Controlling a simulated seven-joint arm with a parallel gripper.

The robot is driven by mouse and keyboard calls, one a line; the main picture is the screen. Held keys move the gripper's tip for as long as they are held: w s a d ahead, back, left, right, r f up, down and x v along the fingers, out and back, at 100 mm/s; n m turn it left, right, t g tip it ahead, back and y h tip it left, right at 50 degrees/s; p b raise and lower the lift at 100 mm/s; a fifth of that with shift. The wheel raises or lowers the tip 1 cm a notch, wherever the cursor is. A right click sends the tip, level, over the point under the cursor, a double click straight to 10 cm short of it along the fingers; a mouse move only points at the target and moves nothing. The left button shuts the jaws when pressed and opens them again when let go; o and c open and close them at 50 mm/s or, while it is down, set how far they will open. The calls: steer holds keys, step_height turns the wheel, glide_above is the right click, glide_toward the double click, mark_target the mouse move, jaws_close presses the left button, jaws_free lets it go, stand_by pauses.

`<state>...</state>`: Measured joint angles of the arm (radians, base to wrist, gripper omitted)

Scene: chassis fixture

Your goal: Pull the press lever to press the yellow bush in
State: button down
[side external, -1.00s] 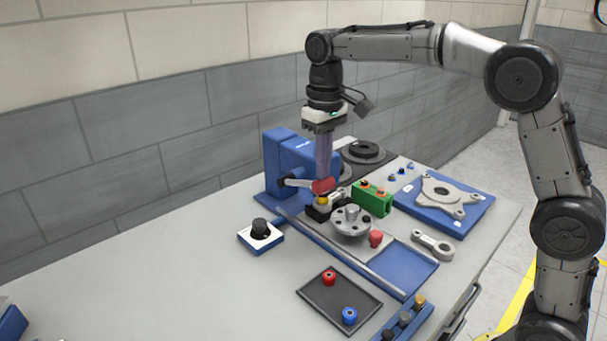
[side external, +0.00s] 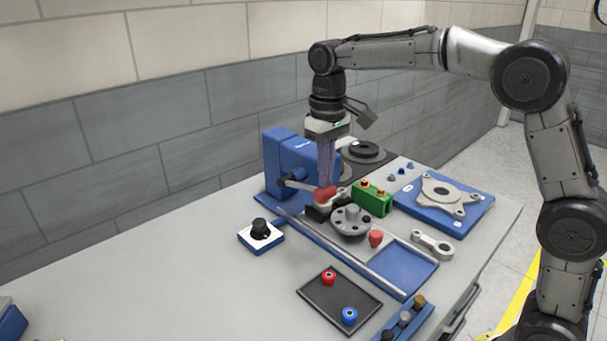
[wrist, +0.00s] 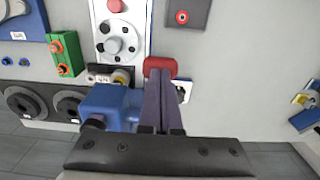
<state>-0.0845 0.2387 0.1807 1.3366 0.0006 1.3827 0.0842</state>
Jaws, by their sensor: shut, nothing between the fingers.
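The blue press (side external: 285,165) stands at the back left of the fixture; it also shows in the wrist view (wrist: 108,103). Its lever ends in a red grip (side external: 325,195), which shows in the wrist view (wrist: 160,66) at the fingertips. My gripper (side external: 326,184) is shut and empty, pointing down, with its tips at the top of the red grip, apparently touching it. In the wrist view the yellow bush (wrist: 122,76) is partly visible beside the press, at a pale ringed part. The lever grip hides the bush in the side view. How deep the bush sits cannot be told.
A grey round hub (side external: 351,221) and a green block (side external: 373,198) stand close right of the press. A black knob on a base (side external: 260,230) is at left. A dark tray (side external: 322,308) with red and blue bushes lies in front.

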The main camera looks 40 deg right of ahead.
steer(key=shift+s+f, duration=0.1)
steer(key=shift+f, duration=0.95)
steer(key=shift+s+f, duration=0.1)
steer(key=shift+f, duration=0.55)
stand_by(0.6)
steer(key=shift+r, duration=0.1)
step_height(320, 180, up, 10)
steer(key=w, duration=0.1)
steer(key=shift+w+r, duration=0.2)
stand_by(0.7)
